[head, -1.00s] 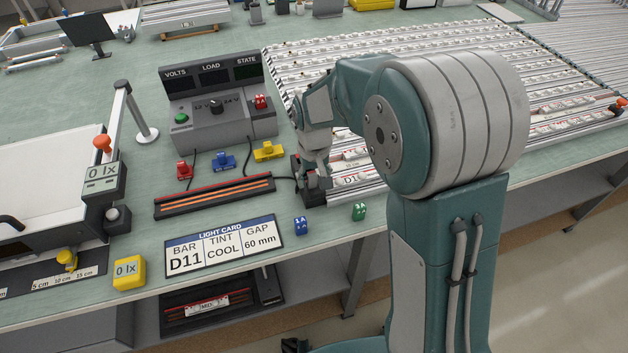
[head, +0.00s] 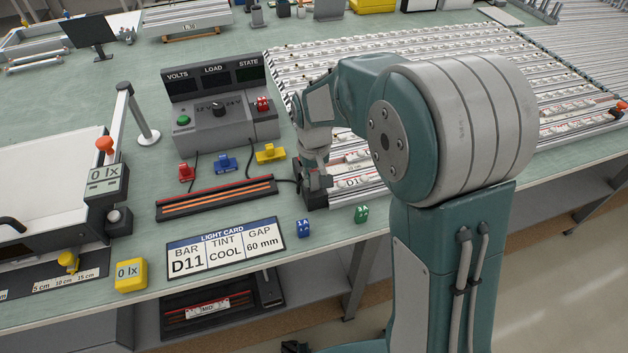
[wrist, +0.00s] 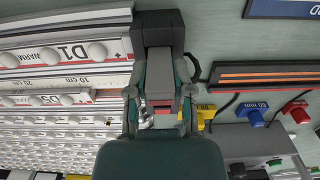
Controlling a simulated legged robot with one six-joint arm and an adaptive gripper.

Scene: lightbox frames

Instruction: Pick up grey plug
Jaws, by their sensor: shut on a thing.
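My gripper (head: 317,178) is low over the bench, at the near left end of the slotted bar rack. In the wrist view, my gripper (wrist: 160,101) has a finger on each side of the grey plug (wrist: 158,66) and is shut on it. The plug lies against a dark block (wrist: 157,24), which also shows in the head view (head: 313,198). I cannot tell whether plug and block are joined. My gripper and arm hide most of the plug in the head view.
Yellow (head: 270,153), blue (head: 226,163) and red (head: 186,172) plugs lie left of my gripper, before the grey power unit (head: 222,127). A dark tray with orange strips (head: 215,199) is close by.

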